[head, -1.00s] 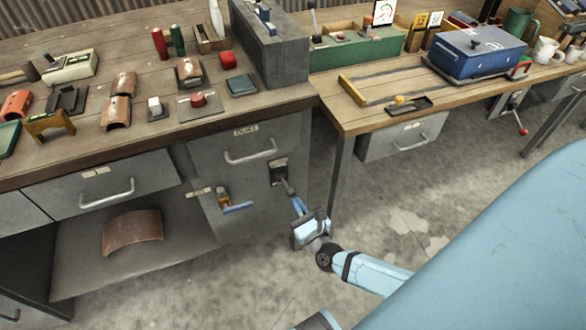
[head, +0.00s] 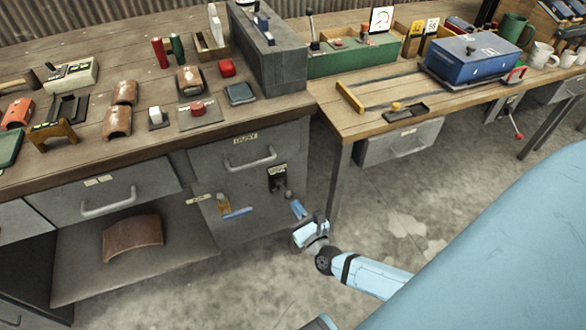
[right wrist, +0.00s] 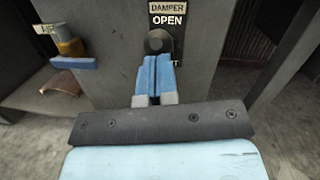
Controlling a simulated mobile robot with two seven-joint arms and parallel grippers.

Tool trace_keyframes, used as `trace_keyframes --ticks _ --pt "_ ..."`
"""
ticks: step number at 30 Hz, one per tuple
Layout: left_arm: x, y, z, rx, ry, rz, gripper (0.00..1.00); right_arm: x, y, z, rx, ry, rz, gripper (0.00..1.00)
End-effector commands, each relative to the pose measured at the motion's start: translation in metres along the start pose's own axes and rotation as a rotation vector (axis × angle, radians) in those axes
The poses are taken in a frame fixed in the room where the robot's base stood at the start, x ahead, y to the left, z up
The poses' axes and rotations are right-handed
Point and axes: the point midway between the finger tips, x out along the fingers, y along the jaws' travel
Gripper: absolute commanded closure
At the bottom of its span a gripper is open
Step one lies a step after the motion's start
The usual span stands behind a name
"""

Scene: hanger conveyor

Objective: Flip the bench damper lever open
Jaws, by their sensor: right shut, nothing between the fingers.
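The damper lever's dark round knob (head: 289,194) sticks out from a black plate (head: 277,178) on the grey bench cabinet front. In the right wrist view the plate reads DAMPER and OPEN (right wrist: 169,20) at the top. The knob (right wrist: 159,41) sits below OPEN and partly covers lower lettering, of which only the end shows. My right gripper (head: 298,208) is shut and empty, just below and in front of the knob. In the right wrist view its blue fingertips (right wrist: 157,62) are together and overlap the knob's lower edge; I cannot tell whether they touch. My left gripper is out of view.
A yellow valve with a blue handle (head: 238,213) is left of the damper, labelled AIR in the wrist view. A drawer handle (head: 250,161) juts out above. The open shelf (head: 185,246) holds a curved brown piece. Bare floor lies right of the cabinet.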

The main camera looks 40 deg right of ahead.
Motion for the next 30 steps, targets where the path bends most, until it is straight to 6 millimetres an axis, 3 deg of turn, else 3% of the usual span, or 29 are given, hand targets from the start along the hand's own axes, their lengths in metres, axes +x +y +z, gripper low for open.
trace_keyframes --ticks 18,24,30 --pt "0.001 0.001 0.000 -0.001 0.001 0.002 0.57 -0.119 0.000 -0.001 0.000 0.003 0.001 1.00" --pt "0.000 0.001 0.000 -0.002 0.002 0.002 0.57 -0.134 0.000 0.000 0.000 0.001 0.001 1.00" --pt "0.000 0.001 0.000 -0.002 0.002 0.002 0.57 -0.135 0.000 0.000 0.000 0.000 0.001 1.00"
